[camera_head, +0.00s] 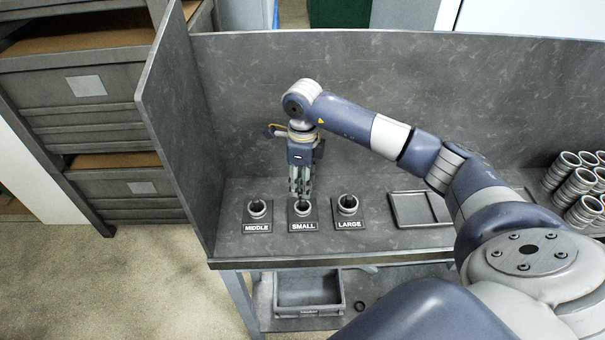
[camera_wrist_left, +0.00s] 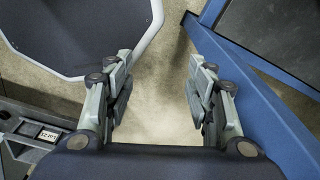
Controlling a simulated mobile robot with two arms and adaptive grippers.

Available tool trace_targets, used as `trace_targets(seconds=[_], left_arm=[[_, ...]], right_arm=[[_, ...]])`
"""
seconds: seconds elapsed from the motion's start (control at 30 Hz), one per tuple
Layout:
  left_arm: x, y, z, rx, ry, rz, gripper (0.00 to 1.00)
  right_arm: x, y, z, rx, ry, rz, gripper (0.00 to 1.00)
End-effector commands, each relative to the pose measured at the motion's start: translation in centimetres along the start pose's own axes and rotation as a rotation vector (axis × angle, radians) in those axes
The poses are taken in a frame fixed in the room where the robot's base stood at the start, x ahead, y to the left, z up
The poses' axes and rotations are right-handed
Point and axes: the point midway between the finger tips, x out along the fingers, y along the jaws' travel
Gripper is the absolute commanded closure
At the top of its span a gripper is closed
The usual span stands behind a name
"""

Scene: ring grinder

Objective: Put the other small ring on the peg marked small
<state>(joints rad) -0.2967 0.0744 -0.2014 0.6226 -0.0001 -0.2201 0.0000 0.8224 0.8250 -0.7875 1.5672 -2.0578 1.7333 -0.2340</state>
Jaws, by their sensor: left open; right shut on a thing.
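Three pegs on labelled square bases stand in a row on the grey bench: middle (camera_head: 257,211), small (camera_head: 302,209) and large (camera_head: 348,206). Each shows a metal ring at its peg. My right gripper (camera_head: 301,194) points straight down over the small peg, its fingertips at the top of that peg. It is shut on a small ring, which the fingers largely hide; I cannot tell how far down the peg it sits. My left gripper (camera_wrist_left: 160,105) is open and empty in the left wrist view, above the floor, away from the pegs.
An empty shallow tray (camera_head: 412,209) lies right of the pegs, partly behind my right arm. Stacks of metal rings (camera_head: 572,178) stand at the bench's right end. A grey bin (camera_head: 308,291) sits on the lower shelf. High panels (camera_head: 250,110) close the bench's back and left side.

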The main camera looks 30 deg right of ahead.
Motion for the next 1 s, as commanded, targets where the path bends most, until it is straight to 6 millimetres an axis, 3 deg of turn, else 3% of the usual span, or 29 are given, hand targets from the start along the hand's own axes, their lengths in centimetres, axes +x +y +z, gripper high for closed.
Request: trace_targets(seconds=[0.2, 0.6, 1.0], left_arm=[[0.9, -0.4, 1.6, 0.002, -0.022, -0.005, 0.5], [3.2, -0.5, 0.8, 0.002, -0.006, -0.006, 0.5], [3.4, -0.5, 0.5, 0.001, -0.001, -0.006, 0.5]], right_arm=[[1.4, 0.0, 0.0, 0.003, 0.0, 0.0, 0.87], [5.3, 0.0, 0.0, 0.001, 0.001, 0.001, 0.87], [5.8, 0.0, 0.0, 0.0, 0.0, -0.001, 0.87]])
